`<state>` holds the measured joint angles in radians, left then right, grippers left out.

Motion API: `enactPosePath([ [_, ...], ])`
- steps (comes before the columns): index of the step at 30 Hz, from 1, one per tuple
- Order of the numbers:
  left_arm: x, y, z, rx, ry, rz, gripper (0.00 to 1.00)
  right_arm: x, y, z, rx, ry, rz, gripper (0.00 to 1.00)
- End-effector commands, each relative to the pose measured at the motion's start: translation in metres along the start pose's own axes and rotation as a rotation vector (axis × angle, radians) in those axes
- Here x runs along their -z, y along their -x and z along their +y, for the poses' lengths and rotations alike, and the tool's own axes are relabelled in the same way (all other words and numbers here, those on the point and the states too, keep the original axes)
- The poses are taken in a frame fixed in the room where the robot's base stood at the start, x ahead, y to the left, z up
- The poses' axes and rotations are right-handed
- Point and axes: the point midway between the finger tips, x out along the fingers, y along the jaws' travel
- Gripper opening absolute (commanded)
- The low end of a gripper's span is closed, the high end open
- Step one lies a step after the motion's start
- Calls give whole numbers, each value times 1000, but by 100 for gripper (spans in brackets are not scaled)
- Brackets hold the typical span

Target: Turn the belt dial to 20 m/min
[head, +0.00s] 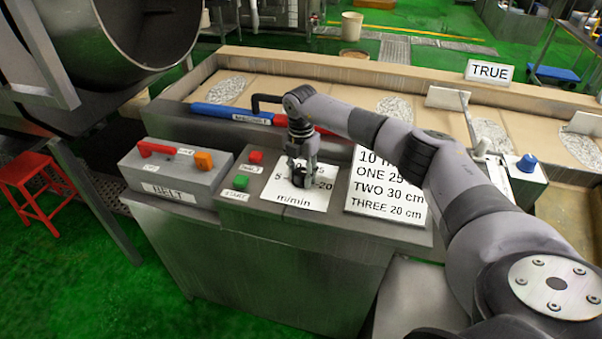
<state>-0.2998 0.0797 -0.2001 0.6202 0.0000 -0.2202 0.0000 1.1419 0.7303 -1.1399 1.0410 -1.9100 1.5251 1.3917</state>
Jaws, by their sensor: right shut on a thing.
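The belt dial (299,181) is a small black knob on a white scale plate (284,199) on the console top. The plate reads "5", "-20" and "m/min"; the rest of its scale and the dial's pointer are hidden by my gripper. My right gripper (299,172) reaches down from above, its fingers shut around the dial. My right arm comes in from the lower right and crosses over the console. My left gripper is not in view.
Green (234,183) and red (255,157) buttons sit left of the plate. A grey "BELT" box (175,175) with a red handle is further left. A white text sign (388,205) lies right of the dial. The belt trough (350,76) runs behind.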

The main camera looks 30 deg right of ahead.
Motion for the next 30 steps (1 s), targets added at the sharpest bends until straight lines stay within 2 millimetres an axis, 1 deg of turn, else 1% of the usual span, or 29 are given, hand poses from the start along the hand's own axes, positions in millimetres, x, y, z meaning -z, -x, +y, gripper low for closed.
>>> enactPosePath([
  [3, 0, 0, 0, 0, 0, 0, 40, -1, 2, 1, -4, -3, -2, 11],
  [4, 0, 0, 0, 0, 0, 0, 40, -1, 2, 1, -4, -3, -2, 39],
  [13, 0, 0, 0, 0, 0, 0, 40, 0, 1, 0, -2, -1, 0, 59],
  [23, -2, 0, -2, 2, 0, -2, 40, 0, 3, 0, -2, 0, 0, 59],
  [26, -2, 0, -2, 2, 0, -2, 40, 0, 13, 1, -4, 1, 0, 59],
  [30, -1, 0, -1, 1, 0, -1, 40, -1, 39, 1, -5, 1, -2, 59],
])
